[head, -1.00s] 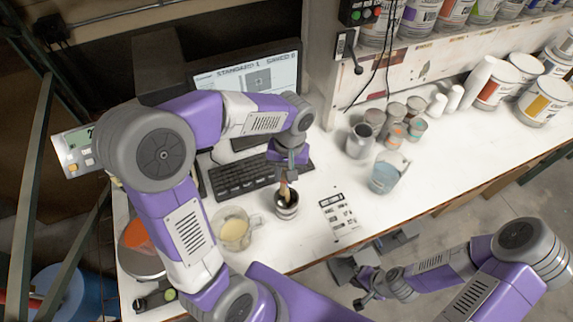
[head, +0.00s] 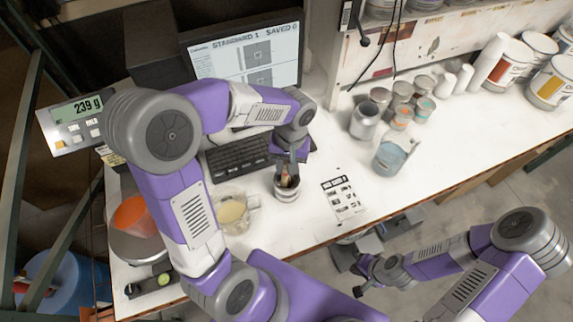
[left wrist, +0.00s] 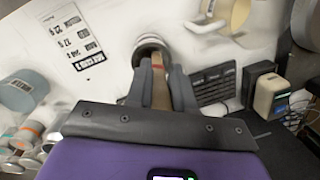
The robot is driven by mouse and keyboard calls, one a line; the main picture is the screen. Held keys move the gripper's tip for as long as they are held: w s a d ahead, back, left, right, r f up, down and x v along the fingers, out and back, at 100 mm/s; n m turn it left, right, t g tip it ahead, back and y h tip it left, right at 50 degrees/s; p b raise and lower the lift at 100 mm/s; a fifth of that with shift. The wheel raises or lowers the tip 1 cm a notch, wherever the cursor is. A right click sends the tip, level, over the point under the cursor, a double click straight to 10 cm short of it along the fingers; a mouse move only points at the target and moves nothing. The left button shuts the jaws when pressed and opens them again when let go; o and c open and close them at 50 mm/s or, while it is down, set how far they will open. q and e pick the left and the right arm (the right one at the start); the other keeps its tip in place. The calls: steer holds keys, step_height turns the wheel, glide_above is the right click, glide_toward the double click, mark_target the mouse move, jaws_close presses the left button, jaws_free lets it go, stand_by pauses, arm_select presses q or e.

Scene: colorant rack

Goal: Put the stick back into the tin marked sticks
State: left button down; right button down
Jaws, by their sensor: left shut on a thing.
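My left gripper (head: 288,176) is shut on a wooden stick (left wrist: 160,92) and points down over the tin. In the left wrist view the stick lies between both fingers (left wrist: 163,85), with a reddish band near its far part. The tin (head: 287,193) is small, grey and round, and stands upright on the white bench. It also shows in the left wrist view (left wrist: 150,42). The stick's lower end is at the tin's mouth; how deep it reaches is hidden by the fingers. My right gripper (head: 363,275) appears open and empty, in front of the bench edge.
A beaker of cream liquid (head: 233,212) stands left of the tin, and a keyboard (head: 238,162) lies behind. A printed sheet (head: 342,198) lies to the right. A bluish cup (head: 391,157) and several small tins stand further right.

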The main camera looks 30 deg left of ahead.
mark_target(285, 171)
arm_select(q)
steer(key=shift+w+a+f+b, duration=0.1)
steer(key=shift+a+f+b, duration=0.05)
steer(key=shift+f+b, duration=0.7)
steer(key=shift+w+a+f+b, duration=0.1)
steer(key=shift+f+b, duration=0.45)
steer(key=shift+f, duration=0.6)
steer(key=c, duration=0.9)
jaws_free()
steer(key=r, duration=0.5)
steer(key=w+r, duration=0.1)
steer(key=r, duration=0.1)
steer(key=shift+d+r+p, duration=0.15)
steer(key=shift+r+p, duration=0.15)
